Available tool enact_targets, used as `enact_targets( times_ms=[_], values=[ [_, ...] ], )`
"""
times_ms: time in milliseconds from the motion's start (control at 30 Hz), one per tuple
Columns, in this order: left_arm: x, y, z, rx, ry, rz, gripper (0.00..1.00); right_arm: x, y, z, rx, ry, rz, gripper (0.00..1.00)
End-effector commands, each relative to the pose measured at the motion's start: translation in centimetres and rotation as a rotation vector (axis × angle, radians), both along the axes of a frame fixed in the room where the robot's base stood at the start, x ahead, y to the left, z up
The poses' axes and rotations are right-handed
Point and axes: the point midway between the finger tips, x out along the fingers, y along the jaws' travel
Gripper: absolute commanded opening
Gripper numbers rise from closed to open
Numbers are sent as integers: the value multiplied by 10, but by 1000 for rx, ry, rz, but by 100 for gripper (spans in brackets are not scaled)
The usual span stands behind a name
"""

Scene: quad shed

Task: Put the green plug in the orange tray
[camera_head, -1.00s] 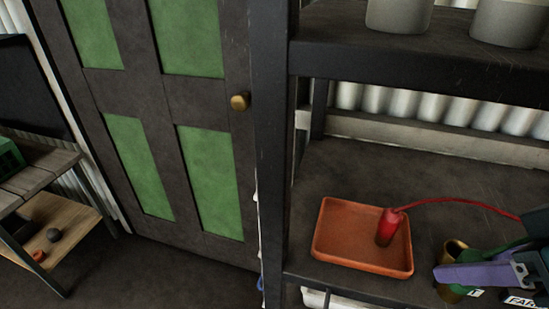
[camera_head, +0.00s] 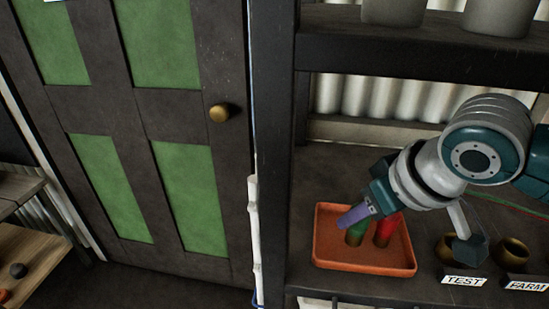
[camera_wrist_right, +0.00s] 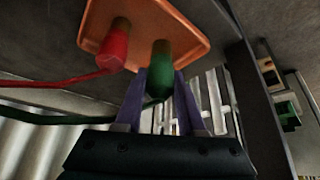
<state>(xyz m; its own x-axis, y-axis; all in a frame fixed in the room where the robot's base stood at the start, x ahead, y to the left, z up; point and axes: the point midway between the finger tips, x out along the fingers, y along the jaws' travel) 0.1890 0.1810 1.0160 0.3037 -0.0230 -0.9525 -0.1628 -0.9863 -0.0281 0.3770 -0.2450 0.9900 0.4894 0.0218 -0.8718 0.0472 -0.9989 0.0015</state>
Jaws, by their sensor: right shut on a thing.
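The orange tray (camera_head: 330,238) sits on the dark shelf and also shows in the wrist view (camera_wrist_right: 183,20). My right gripper (camera_head: 355,217) has purple fingers and is shut on the green plug (camera_head: 356,234), holding it over the left-middle part of the tray. In the wrist view, the green plug (camera_wrist_right: 160,72) is between the fingertips (camera_wrist_right: 160,84), its brass end toward the tray. I cannot tell whether that end touches the tray floor. A red plug (camera_head: 386,230) stands in the tray just right of the green one. My left gripper is not in view.
Two brass sockets (camera_head: 513,254) are right of the tray, behind the labels TEST (camera_head: 464,281) and FARM (camera_head: 527,286). A dark shelf post (camera_head: 274,150) stands left of the tray. An upper shelf (camera_head: 420,52) with grey pots hangs above.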

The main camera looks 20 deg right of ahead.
Motion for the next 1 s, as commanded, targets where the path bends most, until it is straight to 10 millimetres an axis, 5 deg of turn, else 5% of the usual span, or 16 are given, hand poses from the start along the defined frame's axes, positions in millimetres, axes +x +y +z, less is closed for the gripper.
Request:
enact_targets(
  times_ms=[233, 667, 700, 1000],
  values=[
    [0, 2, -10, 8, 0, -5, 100, 27, 2, -20, 1, -2, 0, 0],
    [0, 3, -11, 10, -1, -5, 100, 29, 2, -26, 0, -1, 1, 0],
    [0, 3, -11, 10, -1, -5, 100, 29, 2, -26, 0, -1, 1, 40],
    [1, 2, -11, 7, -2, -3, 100, 29, 2, -26, -1, -1, 2, 68]
  ],
)
